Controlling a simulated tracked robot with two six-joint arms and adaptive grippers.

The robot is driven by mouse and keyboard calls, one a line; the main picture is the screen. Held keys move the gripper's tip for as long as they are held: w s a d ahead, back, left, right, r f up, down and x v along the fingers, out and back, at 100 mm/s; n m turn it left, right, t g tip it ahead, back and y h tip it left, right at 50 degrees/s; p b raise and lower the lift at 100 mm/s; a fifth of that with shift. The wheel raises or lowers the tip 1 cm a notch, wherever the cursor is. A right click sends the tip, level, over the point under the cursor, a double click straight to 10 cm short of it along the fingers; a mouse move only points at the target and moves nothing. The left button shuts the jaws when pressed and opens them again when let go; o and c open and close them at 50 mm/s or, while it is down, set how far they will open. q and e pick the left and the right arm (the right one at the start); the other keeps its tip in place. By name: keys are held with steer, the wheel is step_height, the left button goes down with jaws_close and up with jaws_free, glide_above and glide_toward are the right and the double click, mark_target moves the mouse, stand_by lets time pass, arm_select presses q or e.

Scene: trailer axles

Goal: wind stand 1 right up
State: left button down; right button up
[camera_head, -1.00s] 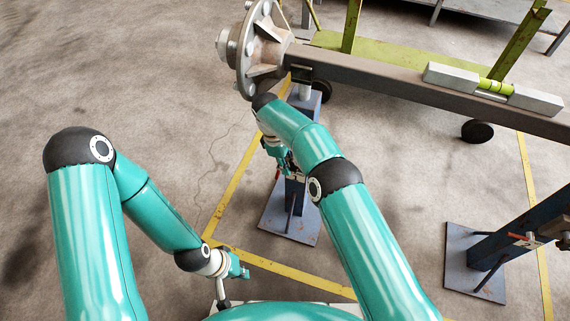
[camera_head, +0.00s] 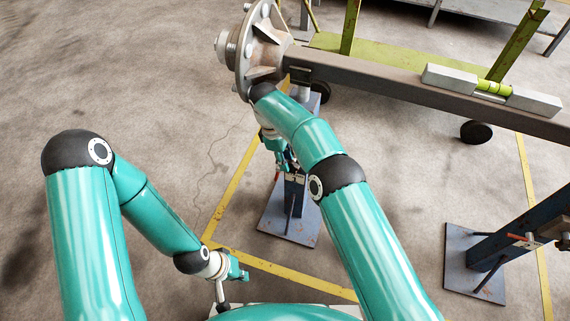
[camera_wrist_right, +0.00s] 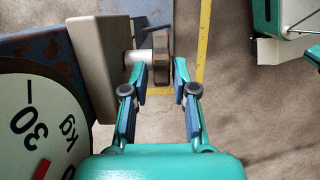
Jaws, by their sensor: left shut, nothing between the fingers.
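A blue stand (camera_head: 295,198) with a square base plate stands under the hub end of the axle beam; I cannot read a number on it. My right gripper (camera_head: 283,163) is beside its column, partly hidden by my right arm. In the right wrist view, my right gripper (camera_wrist_right: 161,72) has its fingers apart, one on each side of a brownish round knob (camera_wrist_right: 161,58) on a pale shaft. Contact with the knob is not clear. A white dial (camera_wrist_right: 35,125) marked 30 and kg shows at the left. My left gripper (camera_head: 238,271) is shut and empty, low over the floor.
The axle beam (camera_head: 390,88) with its flanged hub (camera_head: 262,48) runs across the top. A green level (camera_head: 492,87) lies between pale blocks on it. A second blue stand (camera_head: 497,250) is at the right. Yellow floor lines (camera_head: 270,268) surround the area; the left floor is clear.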

steer(key=v, duration=0.3)
steer(key=d+v, duration=0.1)
steer(key=v, duration=0.2)
steer(key=shift+s+r, duration=0.15)
steer(key=shift+r, duration=0.35)
steer(key=shift+d, duration=0.1)
